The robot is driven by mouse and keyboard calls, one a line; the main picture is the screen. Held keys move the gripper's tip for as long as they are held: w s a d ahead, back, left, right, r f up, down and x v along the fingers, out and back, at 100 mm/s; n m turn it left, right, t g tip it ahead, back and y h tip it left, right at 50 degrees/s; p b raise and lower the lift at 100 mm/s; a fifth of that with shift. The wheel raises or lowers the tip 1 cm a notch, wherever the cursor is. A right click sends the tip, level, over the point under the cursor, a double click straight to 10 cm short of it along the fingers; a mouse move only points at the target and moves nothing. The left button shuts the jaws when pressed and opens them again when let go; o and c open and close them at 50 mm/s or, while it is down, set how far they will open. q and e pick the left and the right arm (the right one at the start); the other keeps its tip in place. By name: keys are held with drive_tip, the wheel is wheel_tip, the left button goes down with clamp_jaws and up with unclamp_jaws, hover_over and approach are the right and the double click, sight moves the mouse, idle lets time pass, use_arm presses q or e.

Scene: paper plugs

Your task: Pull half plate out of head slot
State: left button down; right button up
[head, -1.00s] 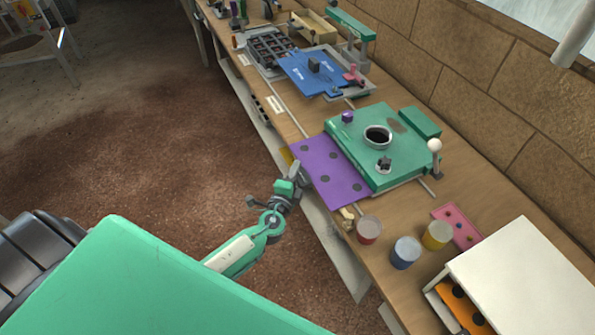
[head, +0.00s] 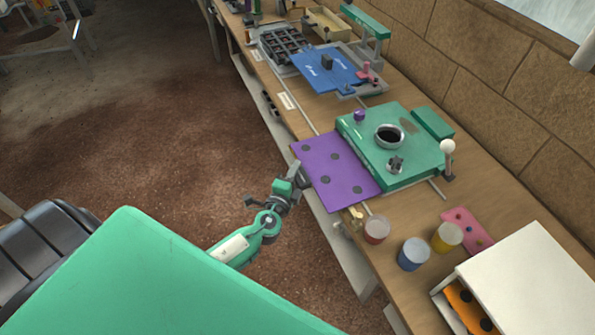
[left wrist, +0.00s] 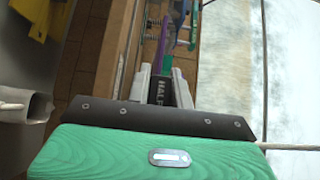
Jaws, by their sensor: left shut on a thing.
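The purple plate with dark round spots (head: 335,172) sticks out from the left side of the green head machine (head: 390,145), over the bench's front edge. My left gripper (head: 298,178) is at the plate's outer left edge. In the left wrist view its fingers (left wrist: 172,88) are shut on a dark tab lettered "HAL…" (left wrist: 182,92), with a purple strip of the plate (left wrist: 164,45) beyond it. The plate's inner edge, by the machine's slot, is hard to make out. My right gripper is not in view.
Red (head: 376,230), blue (head: 413,254) and yellow (head: 447,237) jars stand right of the plate. A white box (head: 530,275) stands at the lower right. A blue plate device (head: 335,70) lies farther back. The floor before the bench (head: 180,130) is clear.

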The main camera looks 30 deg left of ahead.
use_arm(q)
drive_tip(key=shift+s+a+b, duration=0.45)
drive_tip(key=shift+s+a, duration=0.35)
drive_tip(key=shift+s, duration=0.2)
drive_tip(key=shift+s+a+b, duration=0.4)
drive_tip(key=shift+s+a, duration=0.35)
drive_tip(key=shift+s, duration=0.25)
drive_tip(key=shift+s+a, duration=0.2)
drive_tip(key=shift+s+a+b, duration=0.75)
drive_tip(key=shift+s+a, duration=0.15)
drive_tip(key=shift+s, duration=0.3)
